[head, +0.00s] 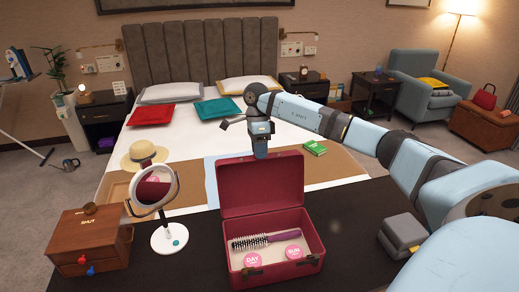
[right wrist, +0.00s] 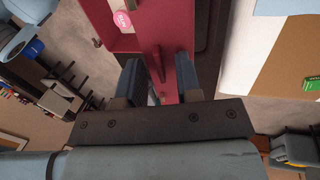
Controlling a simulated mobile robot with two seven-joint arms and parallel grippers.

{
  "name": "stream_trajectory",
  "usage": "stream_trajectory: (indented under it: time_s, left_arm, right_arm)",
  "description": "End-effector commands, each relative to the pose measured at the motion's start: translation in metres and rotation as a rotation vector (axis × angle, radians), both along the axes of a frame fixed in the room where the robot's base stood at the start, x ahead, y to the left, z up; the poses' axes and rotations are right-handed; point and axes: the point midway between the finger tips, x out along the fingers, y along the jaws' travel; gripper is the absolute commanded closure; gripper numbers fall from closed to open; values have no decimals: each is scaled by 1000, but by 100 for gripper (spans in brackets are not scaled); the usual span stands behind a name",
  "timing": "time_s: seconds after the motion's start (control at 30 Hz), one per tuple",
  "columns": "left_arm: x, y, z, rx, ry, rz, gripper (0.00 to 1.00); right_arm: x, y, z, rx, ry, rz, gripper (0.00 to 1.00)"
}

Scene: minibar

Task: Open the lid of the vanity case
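A hairbrush and two pink round items lie inside. My right gripper (head: 261,148) is at the top edge of the lid, pointing down, its fingertips hidden behind the lid in the head view. In the right wrist view my right gripper (right wrist: 161,82) has its two fingers apart, with the red lid (right wrist: 165,35) showing between and beyond them. I cannot tell whether either finger touches it. My left gripper is not in view.
A round mirror (head: 155,193) on a white stand and a brown wooden drawer box (head: 88,240) stand left of the case. A straw hat (head: 143,155) lies behind the mirror. The runner right of the case is mostly clear.

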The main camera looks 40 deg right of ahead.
Motion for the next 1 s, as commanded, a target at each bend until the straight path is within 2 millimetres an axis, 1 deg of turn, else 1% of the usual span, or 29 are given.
stream_trajectory:
  time_s: [0.17,0.2,0.27,0.3,0.53,0.67,0.87,1.0]
  left_arm:
    - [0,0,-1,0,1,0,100]
    - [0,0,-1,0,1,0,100]
    - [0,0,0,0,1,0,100]
    - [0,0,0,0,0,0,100]
    - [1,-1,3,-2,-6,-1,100]
    - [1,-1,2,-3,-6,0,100]
    - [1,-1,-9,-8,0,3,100]
    - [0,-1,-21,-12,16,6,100]
  right_arm:
    - [0,0,0,0,0,0,68]
    - [0,0,0,0,0,0,77]
    - [0,0,0,0,0,0,91]
    - [0,0,0,0,0,0,100]
    - [0,0,0,-2,-1,0,100]
    - [-7,3,1,-22,-30,1,100]
    - [-32,17,5,-91,-141,3,100]
    - [-50,29,6,-142,-228,4,100]
